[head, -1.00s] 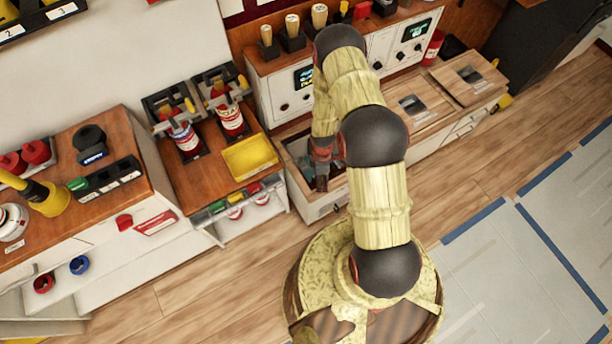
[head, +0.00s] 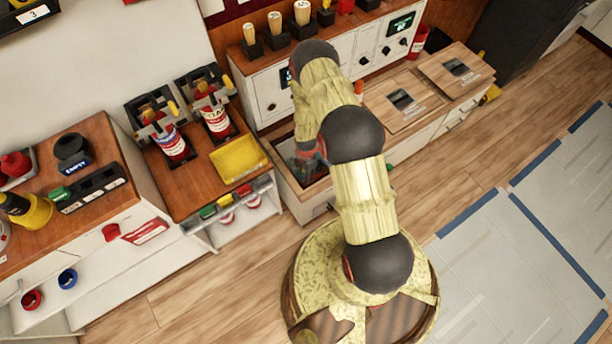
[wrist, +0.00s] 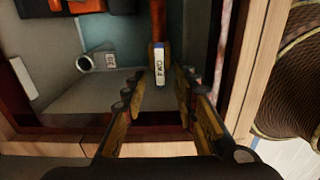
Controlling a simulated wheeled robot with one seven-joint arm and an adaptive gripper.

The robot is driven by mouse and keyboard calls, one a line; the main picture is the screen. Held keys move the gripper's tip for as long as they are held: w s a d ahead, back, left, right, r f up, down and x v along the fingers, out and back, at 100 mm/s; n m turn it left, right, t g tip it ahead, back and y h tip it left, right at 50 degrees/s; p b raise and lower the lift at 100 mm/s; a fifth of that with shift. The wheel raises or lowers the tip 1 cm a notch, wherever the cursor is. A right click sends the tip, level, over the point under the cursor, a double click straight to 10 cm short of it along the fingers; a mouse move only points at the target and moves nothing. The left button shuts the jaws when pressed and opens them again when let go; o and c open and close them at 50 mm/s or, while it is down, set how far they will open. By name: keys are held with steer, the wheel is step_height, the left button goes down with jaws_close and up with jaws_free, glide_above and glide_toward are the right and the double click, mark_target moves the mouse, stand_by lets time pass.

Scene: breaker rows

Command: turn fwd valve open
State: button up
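In the wrist view, an orange-brown handle (wrist: 158,24) with a white tag (wrist: 160,65) stands in an open bin. The tag's lettering is sideways and too small to read surely. I cannot tell whether this is the fwd valve. My gripper (wrist: 161,78) is open, its two fingers on either side of the tag, with a gap showing on both sides. In the head view, the open bin (head: 290,172) is in the counter front, and my arm hides most of my gripper there.
A yellow tray (head: 238,158) and red bottles (head: 172,146) stand to the left.

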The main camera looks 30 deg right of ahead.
steer(key=shift+f, duration=0.5)
jaws_close()
stand_by(0.3)
